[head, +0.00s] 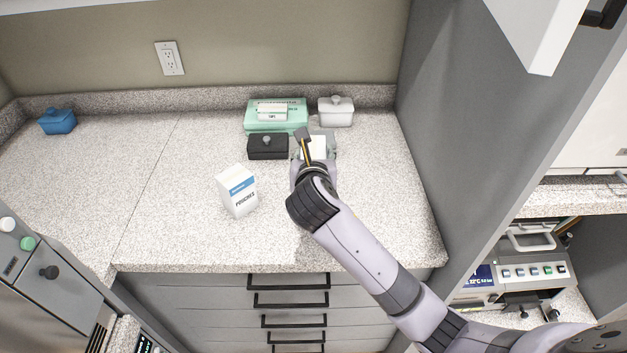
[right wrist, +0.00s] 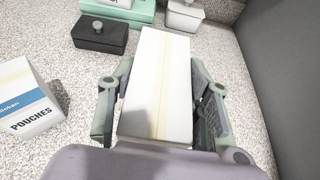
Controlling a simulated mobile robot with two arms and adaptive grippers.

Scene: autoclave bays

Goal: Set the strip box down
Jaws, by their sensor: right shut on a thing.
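A plain white box (right wrist: 156,85) with a cream band along it, which I take to be the strip box, is between the fingers of my right gripper (right wrist: 160,112). The gripper is shut on its sides. In the head view, part of the white box (head: 318,152) shows beyond my right wrist, just right of a black lidded box. My right gripper (head: 316,148) is over the counter (head: 370,205) there. My own wrist hides part of the box, and I cannot tell whether its underside touches the counter. My left gripper is out of view.
The black lidded box (head: 267,150) is close left of the held box. A mint-green box (head: 255,126) with a small white box (head: 272,112) on top and a white lidded pot (head: 336,112) stand behind. A pouches carton (head: 238,193) stands front left. The left counter is mostly clear.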

